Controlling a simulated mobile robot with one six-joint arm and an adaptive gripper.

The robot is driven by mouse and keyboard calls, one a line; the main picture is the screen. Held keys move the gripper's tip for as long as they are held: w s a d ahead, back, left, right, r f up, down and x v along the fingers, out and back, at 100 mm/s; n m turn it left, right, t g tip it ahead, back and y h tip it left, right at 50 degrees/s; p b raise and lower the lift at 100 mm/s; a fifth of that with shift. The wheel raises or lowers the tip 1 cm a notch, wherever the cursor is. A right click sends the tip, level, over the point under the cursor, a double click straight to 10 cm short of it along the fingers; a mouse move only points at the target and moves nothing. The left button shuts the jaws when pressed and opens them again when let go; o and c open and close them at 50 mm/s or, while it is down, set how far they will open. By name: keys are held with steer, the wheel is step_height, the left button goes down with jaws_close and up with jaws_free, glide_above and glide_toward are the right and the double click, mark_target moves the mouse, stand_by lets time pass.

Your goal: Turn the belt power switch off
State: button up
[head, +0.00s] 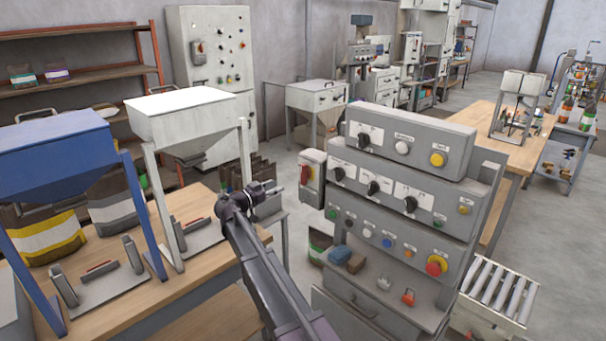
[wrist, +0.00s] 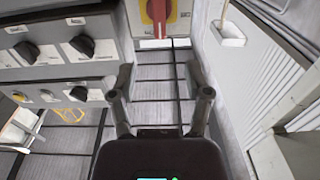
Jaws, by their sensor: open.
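A grey switch box (head: 312,178) with a red rotary handle on a yellow plate (head: 305,173) is mounted at the left side of the control console; I take it for the belt power switch. In the wrist view the red handle (wrist: 158,14) is at the top centre, cut off by the frame edge, with its bar running up and down in the picture. Its label is too small to read. My gripper (head: 277,190) is just left of the box in the head view. In the wrist view my gripper (wrist: 160,76) has its fingers apart, empty and not touching the handle.
The grey console (head: 400,200) carries several black knobs, coloured buttons and a red emergency-type button (head: 436,265). A wooden bench (head: 190,210) with hoppers stands left. A roller conveyor (head: 498,290) lies at the lower right. Floor shows between the bench and console.

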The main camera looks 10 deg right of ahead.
mark_target(301, 174)
steer(key=shift+d, duration=0.1)
steer(key=x, duration=1.3)
steer(key=shift+w+d, duration=0.25)
steer(key=shift+d, duration=0.05)
steer(key=c, duration=0.8)
steer(key=shift+o, duration=0.2)
